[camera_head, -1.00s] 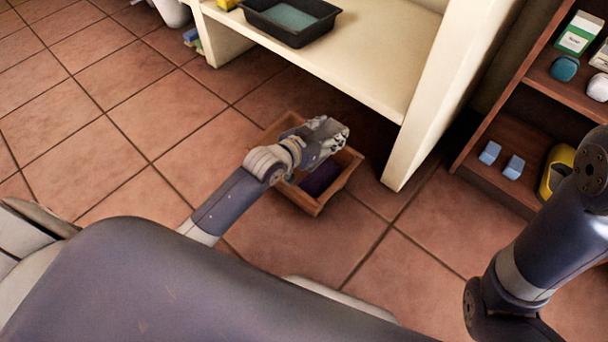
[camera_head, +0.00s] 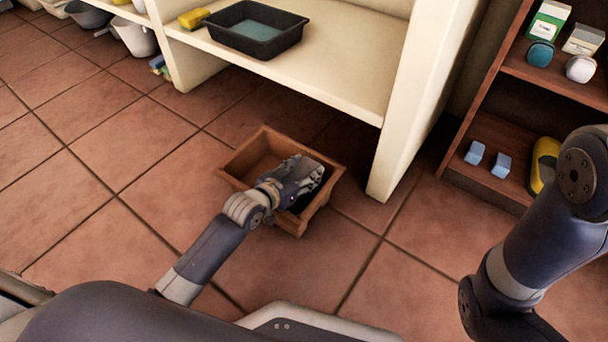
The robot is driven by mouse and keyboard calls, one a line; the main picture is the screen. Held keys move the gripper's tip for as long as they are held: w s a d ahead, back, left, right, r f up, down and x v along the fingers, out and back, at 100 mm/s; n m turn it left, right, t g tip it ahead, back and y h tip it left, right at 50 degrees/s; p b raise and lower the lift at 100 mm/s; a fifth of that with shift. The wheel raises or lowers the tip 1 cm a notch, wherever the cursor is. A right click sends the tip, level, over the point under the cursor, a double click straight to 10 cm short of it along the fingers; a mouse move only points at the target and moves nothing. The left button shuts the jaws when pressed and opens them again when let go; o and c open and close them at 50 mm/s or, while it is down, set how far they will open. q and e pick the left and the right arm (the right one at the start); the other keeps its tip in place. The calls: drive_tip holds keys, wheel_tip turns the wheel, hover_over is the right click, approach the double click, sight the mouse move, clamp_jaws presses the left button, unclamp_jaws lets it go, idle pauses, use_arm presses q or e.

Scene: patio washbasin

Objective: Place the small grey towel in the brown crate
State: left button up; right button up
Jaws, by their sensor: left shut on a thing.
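The brown crate (camera_head: 228,166) stands on the tiled floor below the front of the cream shelf unit, its open top facing up. My left gripper (camera_head: 308,176) is over the right half of the crate, at about rim height or just inside; the exact height is hard to tell. It is shut on what seems to be the small grey towel, which is mostly hidden by the fingers. A dark patch shows in the crate beside the fingers, and I cannot tell whether it is cloth or shadow. The left half of the crate looks empty. My right gripper is out of view.
The cream shelf (camera_head: 335,85) bears a black basin (camera_head: 257,38) and a yellow item (camera_head: 193,18). Its upright panel (camera_head: 398,130) stands close right of the crate. A brown rack (camera_head: 515,95) holds blue blocks (camera_head: 474,152). Floor left of the crate is clear.

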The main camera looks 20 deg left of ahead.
use_arm(q)
drive_tip(key=shift+f, duration=0.25)
drive_tip(key=o, duration=1.2)
drive_tip(key=shift+r, duration=0.2)
drive_tip(key=p+v, duration=0.2)
drive_tip(key=v, duration=0.1)
drive_tip(key=p+v, duration=0.2)
drive_tip(key=v, duration=0.1)
drive_tip(key=p+v, duration=0.3)
drive_tip(key=v, duration=0.1)
drive_tip(key=shift+w+d+r, duration=0.1)
drive_tip(key=shift+r, duration=0.15)
drive_tip(key=shift+s+r, duration=0.15)
drive_tip(key=shift+s, duration=0.3)
drive_tip(key=shift+s+a+r+p, duration=0.1)
drive_tip(key=shift+s+a+p, duration=0.35)
drive_tip(key=shift+s, duration=0.1)
